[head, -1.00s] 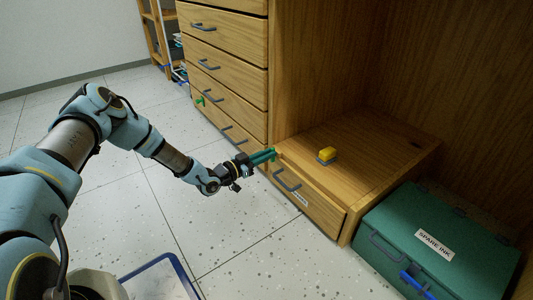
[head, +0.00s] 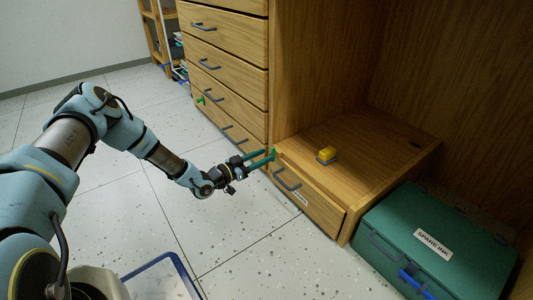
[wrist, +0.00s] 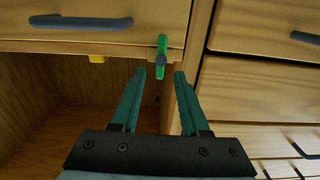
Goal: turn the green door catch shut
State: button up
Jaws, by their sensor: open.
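The green catch (head: 274,153) sits at the upper left corner of the low drawer unit, by the tall chest. In the wrist view the green catch (wrist: 162,47) is a small bar on a dark round pivot, standing upright in the picture and lying across the drawer front's edge. My gripper (head: 268,157) is open, its two teal fingers spread. In the wrist view the gripper (wrist: 160,73) has its fingertips on either side of the line to the catch, just short of it, with nothing held between them.
The low drawer (head: 314,198) has a grey handle, and a yellow block (head: 327,154) lies on top of its unit. A green "SPARE INK" box (head: 390,225) stands at the right. Another green catch (head: 201,99) is on the tall chest (head: 228,87). The floor on the left is clear.

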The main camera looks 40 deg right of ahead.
jog(key=a+p, duration=0.2)
jog(key=a, duration=0.6)
jog(key=shift+w+a, duration=0.2)
jog(key=shift+a, duration=0.1)
jog(key=w+a+r+n+t+y+p, duration=0.5)
jog(key=w+a+r+y, duration=0.6)
jog(key=w+a, duration=0.35)
jog(key=s+a+r+n+y+p, duration=0.25)
jog(key=a+r+n+y, duration=0.3)
jog(key=a+r, duration=1.15)
jog(key=s+a+r+n+g+y+p, duration=0.1)
jog(key=s+a+r+n+p, duration=0.1)
jog(key=s+a+r+n, duration=0.45)
jog(key=s+a+r+n+g+p, duration=0.15)
jog(key=s+a+r, duration=0.3)
jog(key=s, duration=0.55)
notch_tip(320, 180, up, 36)
jog(key=p, duration=3.6)
jog(key=shift+w+f+m+p, duration=0.15)
jog(key=shift+f+m+p, duration=0.05)
jog(key=shift+m+p, duration=0.2)
